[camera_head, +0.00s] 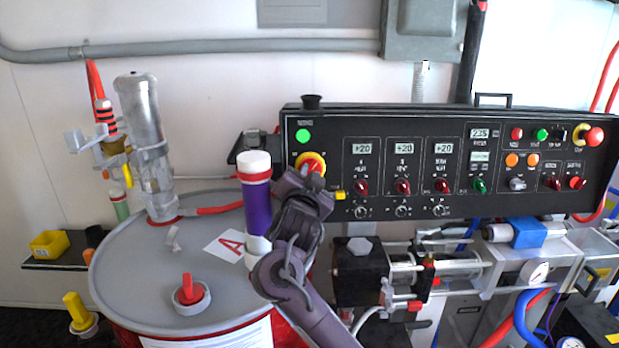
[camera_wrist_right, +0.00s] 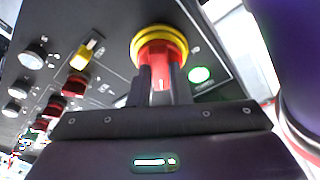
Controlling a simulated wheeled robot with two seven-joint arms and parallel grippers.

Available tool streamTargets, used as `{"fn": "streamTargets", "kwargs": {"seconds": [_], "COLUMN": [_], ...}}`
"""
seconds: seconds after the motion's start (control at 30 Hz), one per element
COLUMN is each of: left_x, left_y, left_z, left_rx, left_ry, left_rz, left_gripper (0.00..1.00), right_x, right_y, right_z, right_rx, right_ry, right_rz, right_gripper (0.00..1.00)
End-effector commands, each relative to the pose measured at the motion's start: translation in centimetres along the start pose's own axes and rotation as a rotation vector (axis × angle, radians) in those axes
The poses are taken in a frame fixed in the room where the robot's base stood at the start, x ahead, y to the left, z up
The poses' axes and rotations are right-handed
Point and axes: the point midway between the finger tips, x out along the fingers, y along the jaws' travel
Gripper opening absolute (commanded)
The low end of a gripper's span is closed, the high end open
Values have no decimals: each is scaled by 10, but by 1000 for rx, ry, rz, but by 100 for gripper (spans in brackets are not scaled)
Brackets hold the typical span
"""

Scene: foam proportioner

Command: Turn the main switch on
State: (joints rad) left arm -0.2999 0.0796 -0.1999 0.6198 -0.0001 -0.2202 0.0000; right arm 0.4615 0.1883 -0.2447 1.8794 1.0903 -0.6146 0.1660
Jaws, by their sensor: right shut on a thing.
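The main switch (camera_head: 308,159) is a red knob on a yellow round base at the left end of the black control panel (camera_head: 375,133). My right gripper (camera_head: 312,178) is at the switch, and its wrist hides the lower part of the knob in the head view. In the right wrist view the switch (camera_wrist_right: 160,50) is close up, and the fingers of my right gripper (camera_wrist_right: 163,85) are shut on the red knob, one on each side. A round green light (camera_head: 303,135) glows above the switch. My left gripper is not in view.
A grey drum (camera_head: 130,270) with a clear cylinder (camera_head: 145,140) and a purple and white tube (camera_head: 256,205) stands left of my right arm. Pump parts and hoses (camera_head: 440,272) sit below the panel. More knobs (camera_head: 403,187) line the panel to the right.

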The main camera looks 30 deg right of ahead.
Motion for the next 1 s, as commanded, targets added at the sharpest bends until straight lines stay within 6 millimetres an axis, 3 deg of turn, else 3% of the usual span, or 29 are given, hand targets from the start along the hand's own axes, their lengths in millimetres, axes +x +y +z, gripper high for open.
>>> {"fn": "streamTargets", "kwargs": {"seconds": [0.3,0.87,0.9,1.0], "left_x": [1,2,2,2], "left_y": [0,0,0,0], "left_z": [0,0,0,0], "left_rx": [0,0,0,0], "left_ry": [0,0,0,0], "left_rz": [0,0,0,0], "left_gripper": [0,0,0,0], "right_x": [0,0,0,0], "right_y": [0,0,0,0], "right_z": [0,-1,-1,-1], "right_rx": [132,162,162,161], "right_ry": [0,2,2,2], "right_rz": [36,43,43,42], "right_gripper": [0,0,19,32]}}
